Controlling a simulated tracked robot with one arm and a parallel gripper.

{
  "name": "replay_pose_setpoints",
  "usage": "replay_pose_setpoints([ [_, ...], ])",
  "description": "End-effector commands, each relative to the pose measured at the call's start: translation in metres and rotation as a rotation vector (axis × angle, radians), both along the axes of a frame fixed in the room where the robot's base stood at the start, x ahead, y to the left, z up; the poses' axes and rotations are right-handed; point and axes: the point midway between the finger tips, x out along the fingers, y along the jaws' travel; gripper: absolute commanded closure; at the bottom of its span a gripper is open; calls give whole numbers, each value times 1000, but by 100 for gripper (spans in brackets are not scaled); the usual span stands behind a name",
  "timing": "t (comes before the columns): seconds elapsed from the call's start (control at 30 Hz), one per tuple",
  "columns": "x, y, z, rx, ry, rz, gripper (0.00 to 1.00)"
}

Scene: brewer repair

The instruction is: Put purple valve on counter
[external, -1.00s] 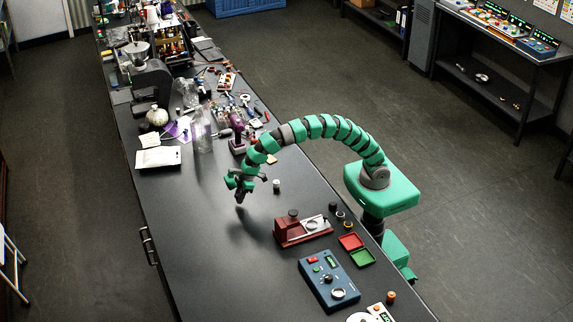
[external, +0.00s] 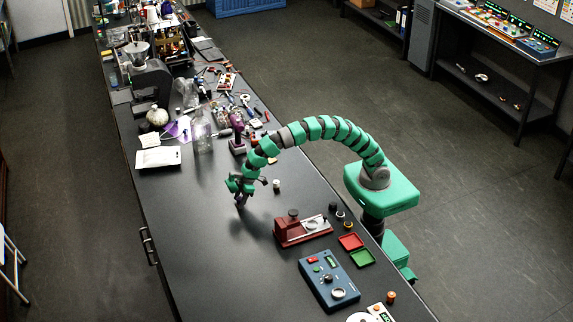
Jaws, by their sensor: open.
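My gripper (external: 246,184) is at the end of the green segmented arm, low over the middle of the dark counter (external: 200,230), with its jaws open. A small dark, purplish piece (external: 241,201) shows directly below the jaws, at or very near the counter top. It looks like the purple valve, but it is too small and partly covered to be sure, and I cannot tell whether the jaws still touch it. Another purple part (external: 237,120) stands farther back, above a dark purple block (external: 237,146).
A small white cylinder (external: 276,185) stands just right of my gripper. Tools and a glass jar (external: 202,135) crowd the back. The counter's left front is clear.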

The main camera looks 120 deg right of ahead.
Motion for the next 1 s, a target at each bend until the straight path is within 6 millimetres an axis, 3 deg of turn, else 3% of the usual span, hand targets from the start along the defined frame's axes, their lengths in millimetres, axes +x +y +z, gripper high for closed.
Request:
replay_pose_setpoints([
  [0.27, -11, 0, 30, 0, -3, 0, 49],
  [0.6, -36, 0, 91, -1, -4, 1, 49],
  [0.83, -47, 1, 121, -3, -21, -1, 49],
  [0.93, -52, 1, 146, -9, -71, -5, 49],
  [1.0, -59, 2, 174, -17, -129, -9, 49],
])
